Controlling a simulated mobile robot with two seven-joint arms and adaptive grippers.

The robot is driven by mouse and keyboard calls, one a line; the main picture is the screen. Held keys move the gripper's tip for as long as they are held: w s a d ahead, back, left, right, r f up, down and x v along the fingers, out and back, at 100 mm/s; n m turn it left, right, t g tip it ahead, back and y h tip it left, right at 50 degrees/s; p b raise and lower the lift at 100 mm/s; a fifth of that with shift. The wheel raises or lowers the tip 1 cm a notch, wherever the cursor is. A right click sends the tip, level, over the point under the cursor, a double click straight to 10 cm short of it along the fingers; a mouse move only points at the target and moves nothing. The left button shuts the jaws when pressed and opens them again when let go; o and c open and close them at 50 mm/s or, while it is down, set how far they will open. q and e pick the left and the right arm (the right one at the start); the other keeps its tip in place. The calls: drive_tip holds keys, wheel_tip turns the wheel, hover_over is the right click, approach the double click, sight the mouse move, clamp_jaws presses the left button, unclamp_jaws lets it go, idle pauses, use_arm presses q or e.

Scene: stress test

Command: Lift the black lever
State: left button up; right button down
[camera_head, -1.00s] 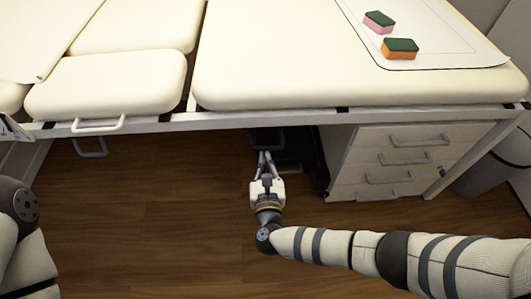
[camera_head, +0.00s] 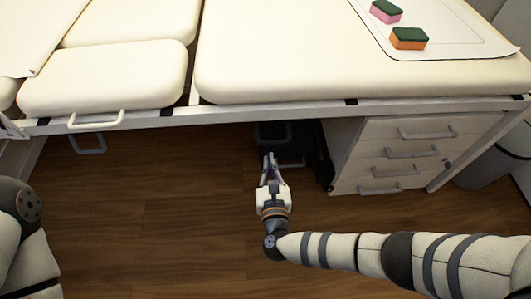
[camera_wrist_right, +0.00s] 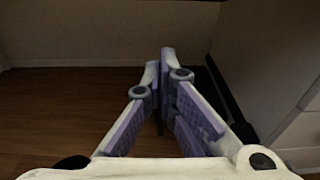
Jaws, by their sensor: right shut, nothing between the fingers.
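A black frame-like part (camera_head: 272,133) shows under the padded table in the head view, left of the drawer cabinet. It may be the black lever, but it is dark and I cannot tell its shape well. My right gripper (camera_head: 270,156) is just in front of it, fingers pointing toward it, shut and empty. In the right wrist view the gripper (camera_wrist_right: 163,62) has its fingertips together, with a dark bar (camera_wrist_right: 226,90) to their right. I cannot tell whether the fingertips touch anything. My left arm shows at the left edge of the head view; its gripper is out of view.
The padded table (camera_head: 340,55) overhangs the area. A drawer cabinet (camera_head: 400,155) stands close on the right. A grey handle loop (camera_head: 88,144) hangs at the left. Two sponges, pink (camera_head: 386,12) and orange (camera_head: 408,39), lie on top. The wooden floor (camera_head: 150,210) is clear.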

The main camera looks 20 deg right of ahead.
drive_tip(key=r+p+v, duration=0.1)
drive_tip(key=v, duration=0.6)
drive_tip(key=shift+d+r, duration=0.2)
drive_tip(key=shift+s, duration=0.1)
